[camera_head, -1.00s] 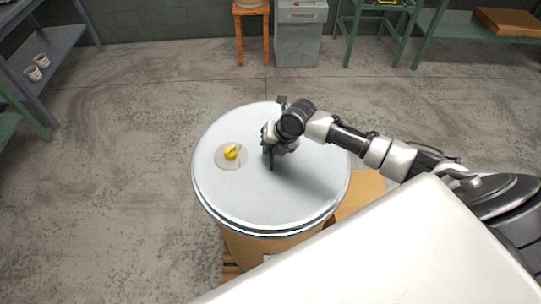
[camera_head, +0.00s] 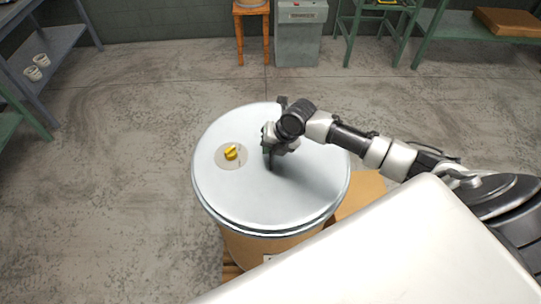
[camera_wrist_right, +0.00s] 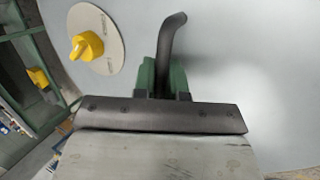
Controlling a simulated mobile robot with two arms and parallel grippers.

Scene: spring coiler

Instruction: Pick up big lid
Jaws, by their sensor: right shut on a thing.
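The big lid (camera_head: 240,190) is a wide pale grey disc on top of a brown drum (camera_head: 262,245). A round plate with a yellow knob (camera_head: 231,153) sits on its left part. My right gripper (camera_head: 271,158) is over the middle of the lid and is shut on its handle. In the right wrist view, the dark curved handle (camera_wrist_right: 172,40) stands up between the green fingers. Along the near side a dark line shows between lid and drum rim; I cannot tell how far apart they are. My left gripper is not in view.
A large white surface (camera_head: 400,250) fills the lower right. Brown cardboard (camera_head: 362,190) lies beside the drum on the right. Shelves (camera_head: 45,55) stand at the left, and a stool (camera_head: 252,30), a grey bin (camera_head: 301,35) and green benches at the back. The floor between is clear.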

